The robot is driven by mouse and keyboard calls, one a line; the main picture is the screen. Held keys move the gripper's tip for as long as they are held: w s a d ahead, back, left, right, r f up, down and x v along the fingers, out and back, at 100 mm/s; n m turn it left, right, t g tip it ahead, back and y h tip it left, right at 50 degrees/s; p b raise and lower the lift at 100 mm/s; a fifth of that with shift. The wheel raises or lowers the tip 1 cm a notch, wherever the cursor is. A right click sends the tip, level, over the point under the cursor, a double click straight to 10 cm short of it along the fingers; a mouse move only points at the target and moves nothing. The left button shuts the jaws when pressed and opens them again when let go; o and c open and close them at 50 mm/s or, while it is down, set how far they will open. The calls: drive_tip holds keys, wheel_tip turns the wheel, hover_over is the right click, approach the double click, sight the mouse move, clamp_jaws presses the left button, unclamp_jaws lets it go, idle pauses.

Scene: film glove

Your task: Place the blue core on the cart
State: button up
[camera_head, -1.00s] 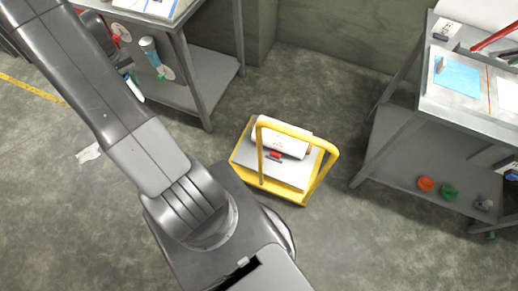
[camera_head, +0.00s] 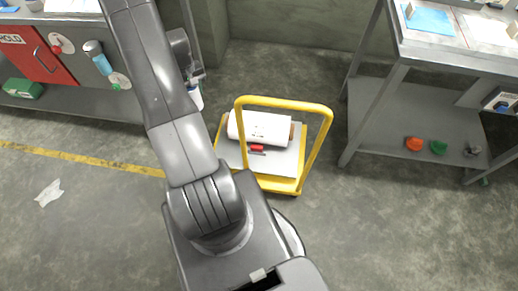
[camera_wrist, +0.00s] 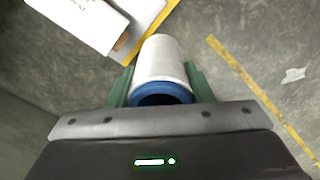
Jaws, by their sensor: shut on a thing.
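My gripper (camera_wrist: 160,88) is shut on a white roll with a blue core (camera_wrist: 162,92); the green fingers press its sides in the wrist view. The blue end faces the camera. The roll hangs above the concrete floor, apart from the cart. In the head view my gripper (camera_head: 194,75) shows only in part behind my arm, with part of the roll (camera_head: 196,97) below it. The cart (camera_head: 279,182) is a yellow-framed trolley with a grey deck and an upright loop handle, to the right of my gripper. The cart's yellow edge (camera_wrist: 150,28) also shows in the wrist view.
A white roll (camera_head: 262,127) and a small red item (camera_head: 256,148) lie on the cart. A workbench with a lower shelf (camera_head: 380,115) stands at the right. A bench with a red door (camera_head: 38,55) stands at the upper left. The floor at the left is mostly clear.

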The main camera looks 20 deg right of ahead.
drive_tip(key=s+d+f+n+b, duration=0.1)
drive_tip(key=f+b, duration=0.5)
drive_tip(key=f, duration=0.7)
drive_tip(key=s+d+f+n+b, duration=0.1)
drive_tip(key=d+f+b, duration=0.3)
drive_tip(key=f, duration=0.9)
drive_tip(key=s+d+f+n+b, duration=0.1)
drive_tip(key=s+d+f+b, duration=0.1)
drive_tip(key=f+b, duration=0.7)
wheel_tip(320, 180, down, 5)
drive_tip(key=shift+d+f, duration=0.1)
drive_tip(key=shift+d, duration=0.45)
drive_tip(key=shift+f+b, duration=0.35)
drive_tip(key=shift+b, duration=0.15)
drive_tip(key=o, duration=1)
drive_tip(key=shift+r, duration=0.15)
wheel_tip(320, 180, up, 12)
drive_tip(key=p, duration=0.3)
drive_tip(key=shift+r, duration=0.2)
